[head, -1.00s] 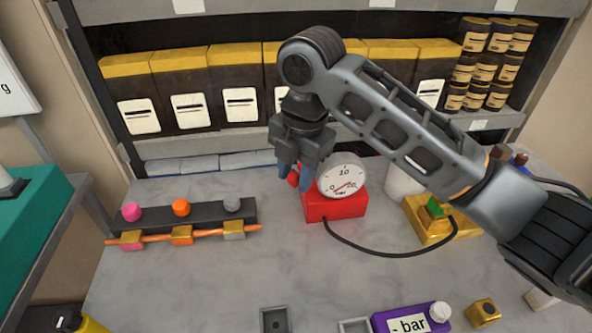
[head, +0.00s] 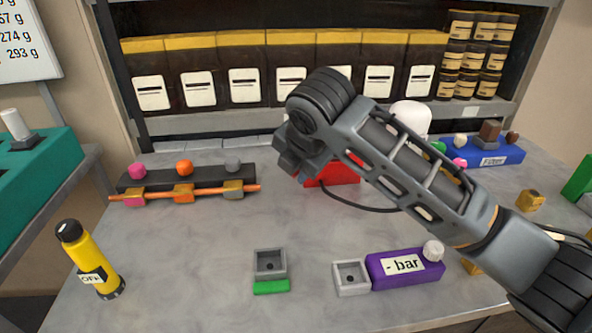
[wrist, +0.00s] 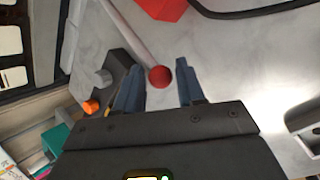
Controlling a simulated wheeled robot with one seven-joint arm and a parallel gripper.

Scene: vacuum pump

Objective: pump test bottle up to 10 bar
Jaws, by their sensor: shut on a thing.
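The red pump box (head: 335,172) stands at the back middle of the table, partly behind my arm. Its dial is hidden in the head view. In the wrist view the red box (wrist: 163,8) shows at the top edge. A pale rod runs down to a red ball knob (wrist: 160,77). My gripper (wrist: 161,86) is shut on this knob, one finger on each side. In the head view its fingertips are hidden. A dark hose (head: 355,205) leaves the box to the right and passes behind my arm. I cannot make out a test bottle.
A dark rack (head: 190,180) with coloured knobs and an orange rod stands left. A yellow cylinder marked OFF (head: 90,262) stands front left. Small grey square holders (head: 270,262) sit in front. A blue tray (head: 485,152) is back right. The table centre is clear.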

